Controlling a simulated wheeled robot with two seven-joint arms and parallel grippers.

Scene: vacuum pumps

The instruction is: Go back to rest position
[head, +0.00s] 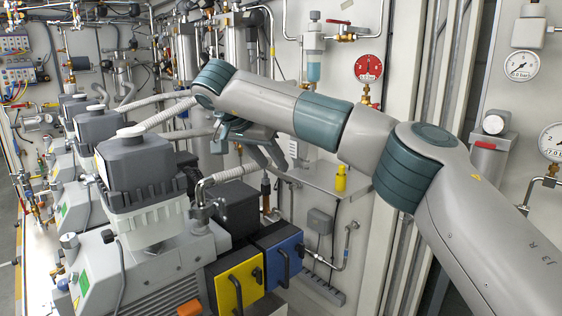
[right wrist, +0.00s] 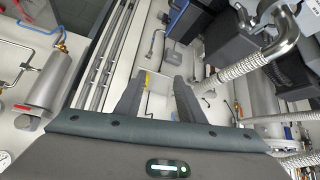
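My right arm comes in from the right in the head view and reaches across to the middle. My right gripper (head: 268,157) hangs below its wrist, beside the hoses and above the blue and yellow boxes. In the right wrist view the two dark fingers of my right gripper (right wrist: 158,98) stand apart with nothing held between them. My left arm and left gripper are not in view.
A row of vacuum pumps (head: 138,178) with ribbed hoses (head: 165,113) stands at the left. A yellow box (head: 238,286) and a blue box (head: 284,256) sit low in the middle. A small yellow bottle (head: 341,178), a red gauge (head: 368,68) and pipes are near the back wall.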

